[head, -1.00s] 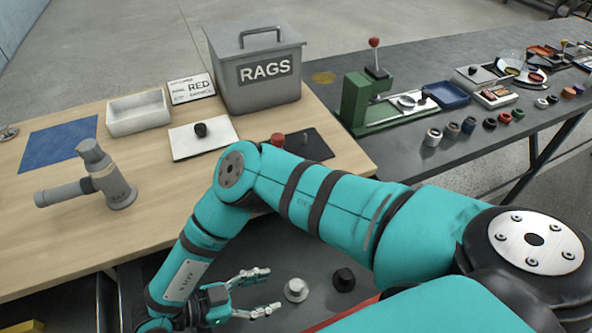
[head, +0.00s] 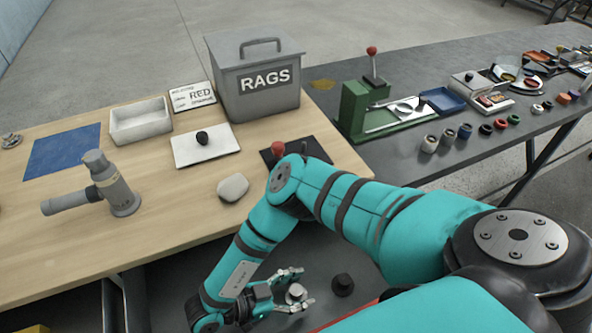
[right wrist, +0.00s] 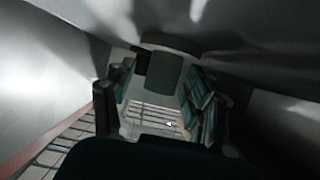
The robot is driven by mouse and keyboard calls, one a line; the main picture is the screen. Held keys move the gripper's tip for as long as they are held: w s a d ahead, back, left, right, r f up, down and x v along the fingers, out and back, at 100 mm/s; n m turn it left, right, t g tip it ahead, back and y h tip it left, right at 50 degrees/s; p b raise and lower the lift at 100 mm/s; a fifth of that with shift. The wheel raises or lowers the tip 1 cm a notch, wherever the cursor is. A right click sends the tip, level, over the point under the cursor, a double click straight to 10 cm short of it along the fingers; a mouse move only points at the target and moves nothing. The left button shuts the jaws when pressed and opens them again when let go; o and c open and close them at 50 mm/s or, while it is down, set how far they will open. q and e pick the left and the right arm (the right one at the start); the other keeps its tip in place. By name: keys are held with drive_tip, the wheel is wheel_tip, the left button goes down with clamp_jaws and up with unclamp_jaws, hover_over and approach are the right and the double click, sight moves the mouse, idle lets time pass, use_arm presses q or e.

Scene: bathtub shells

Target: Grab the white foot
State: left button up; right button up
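The white foot (head: 296,293) is a small pale round knob on the dark surface at the lower middle of the head view. A black foot (head: 343,285) of similar shape stands just to its right. My right gripper (head: 302,288) is open, with one finger on the far side of the white foot and one on the near side. I cannot tell whether the fingers touch it. The right wrist view is dark, and I cannot make out the foot there. My left gripper is not in view.
My right arm spans the front right. On the wooden table (head: 60,255) are a grey rags bin (head: 262,105), a white tray (head: 141,121), a grey tool (head: 115,185) and a pale stone-like lump (head: 233,187). Several small parts and a green press (head: 365,112) stand on the dark bench.

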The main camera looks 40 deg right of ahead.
clamp_jaws()
